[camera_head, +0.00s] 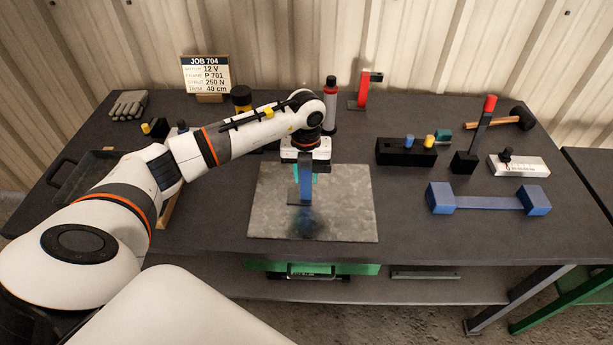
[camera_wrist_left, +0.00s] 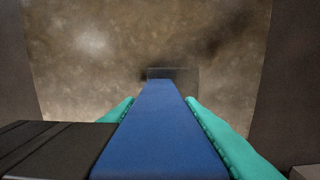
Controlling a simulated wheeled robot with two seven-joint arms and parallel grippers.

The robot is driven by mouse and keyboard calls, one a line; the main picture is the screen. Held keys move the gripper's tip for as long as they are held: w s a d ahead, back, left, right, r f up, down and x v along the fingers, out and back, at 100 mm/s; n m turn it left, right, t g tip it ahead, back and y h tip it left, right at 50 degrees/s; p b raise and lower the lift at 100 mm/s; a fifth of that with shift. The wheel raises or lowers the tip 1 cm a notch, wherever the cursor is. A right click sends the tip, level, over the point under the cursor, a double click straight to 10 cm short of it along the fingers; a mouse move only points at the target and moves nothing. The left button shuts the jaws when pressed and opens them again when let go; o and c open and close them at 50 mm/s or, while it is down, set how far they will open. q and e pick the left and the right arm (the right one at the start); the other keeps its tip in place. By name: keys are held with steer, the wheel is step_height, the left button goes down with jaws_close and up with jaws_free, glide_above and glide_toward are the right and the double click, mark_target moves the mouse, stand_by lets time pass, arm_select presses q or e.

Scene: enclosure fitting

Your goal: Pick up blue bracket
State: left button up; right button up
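The blue bracket (camera_head: 306,190) is upright over the grey mat (camera_head: 348,205), in my left gripper (camera_head: 305,172). The gripper points down, its teal fingers on either side of the bracket. In the left wrist view the blue bracket (camera_wrist_left: 160,130) runs away from the camera between the teal fingers (camera_wrist_left: 163,118), which lie close along both sides. The gripper looks shut on it. A dark foot shows at the bracket's far end. A dark shadow lies on the mat just in front of the bracket, which seems to hang a little above it. My right gripper is not in view.
A blue two-block piece (camera_head: 487,202) lies at the right. Behind it are a black block with pegs (camera_head: 405,153), a white box (camera_head: 519,166) and a hammer (camera_head: 500,121). A red bracket (camera_head: 364,88) stands at the back. The mat's right side is clear.

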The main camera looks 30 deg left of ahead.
arm_select(q)
steer(key=shift+f, duration=0.4)
jaws_close()
steer(key=shift+r, duration=0.15)
